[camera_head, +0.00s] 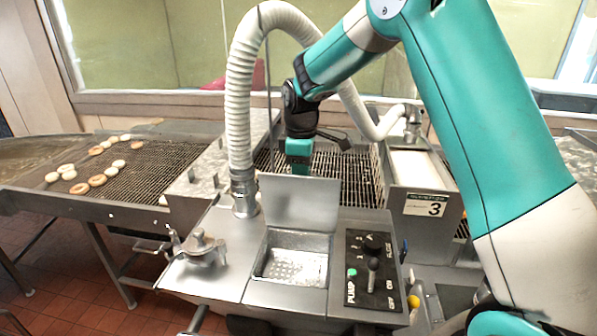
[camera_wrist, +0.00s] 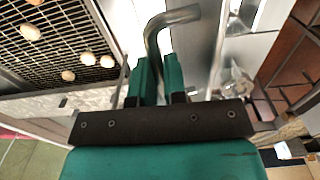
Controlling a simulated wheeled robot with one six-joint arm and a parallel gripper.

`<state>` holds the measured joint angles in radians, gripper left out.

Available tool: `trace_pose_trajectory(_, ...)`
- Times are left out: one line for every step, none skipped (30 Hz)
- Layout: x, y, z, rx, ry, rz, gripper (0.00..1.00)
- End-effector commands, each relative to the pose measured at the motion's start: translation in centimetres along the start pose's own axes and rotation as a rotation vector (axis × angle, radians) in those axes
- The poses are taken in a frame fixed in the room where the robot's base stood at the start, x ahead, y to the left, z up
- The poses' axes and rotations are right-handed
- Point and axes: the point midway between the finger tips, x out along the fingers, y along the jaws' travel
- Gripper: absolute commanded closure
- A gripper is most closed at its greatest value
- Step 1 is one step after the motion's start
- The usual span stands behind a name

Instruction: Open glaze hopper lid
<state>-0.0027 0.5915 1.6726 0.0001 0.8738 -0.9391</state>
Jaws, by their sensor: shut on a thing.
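The glaze hopper lid (camera_head: 300,203) is a flat grey metal plate, standing raised along the back edge of the hopper opening. The hopper (camera_head: 290,268) below it is uncovered, with a perforated plate visible inside. My gripper (camera_head: 299,168) is behind and above the lid's top edge. In the wrist view my gripper (camera_wrist: 159,72) has its teal fingers closed on a bent metal bar, the lid handle (camera_wrist: 165,25). The handle itself is hidden in the head view.
A control panel (camera_head: 373,272) with knobs and a lever is right of the hopper. A white ribbed hose (camera_head: 240,100) arches close to my arm on the left. A metal valve fitting (camera_head: 200,245) stands left of the hopper. Doughnuts (camera_head: 97,181) lie on the wire conveyor (camera_head: 150,170).

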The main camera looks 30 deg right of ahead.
Motion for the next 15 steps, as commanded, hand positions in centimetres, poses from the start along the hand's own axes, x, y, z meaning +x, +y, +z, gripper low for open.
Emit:
trace_pose_trajectory(0.2,0.1,0.0,-0.003,-0.002,-0.004,1.0)
trace_pose_trajectory(0.2,0.2,0.0,-0.003,-0.002,-0.004,1.0)
trace_pose_trajectory(0.2,0.2,0.0,-0.003,-0.002,-0.005,1.0)
trace_pose_trajectory(0.3,0.2,0.1,-0.003,-0.003,-0.005,1.0)
trace_pose_trajectory(0.3,0.2,0.1,-0.003,-0.003,-0.005,1.0)
trace_pose_trajectory(0.3,0.3,0.1,-0.003,-0.003,-0.005,1.0)
trace_pose_trajectory(0.3,0.4,0.1,-0.003,-0.003,-0.006,1.0)
trace_pose_trajectory(0.3,0.5,0.1,-0.003,-0.003,-0.006,1.0)
trace_pose_trajectory(0.4,0.7,0.1,-0.003,-0.004,-0.006,1.0)
trace_pose_trajectory(0.4,0.9,0.1,-0.002,-0.004,-0.006,1.0)
trace_pose_trajectory(0.4,1.1,0.1,-0.002,-0.004,-0.006,1.0)
trace_pose_trajectory(0.5,1.4,0.1,-0.002,-0.004,-0.007,1.0)
trace_pose_trajectory(0.6,1.6,0.1,-0.002,-0.005,-0.008,1.0)
trace_pose_trajectory(0.6,1.9,0.1,-0.002,-0.004,-0.007,1.0)
trace_pose_trajectory(0.7,2.2,0.1,-0.002,-0.004,-0.007,1.0)
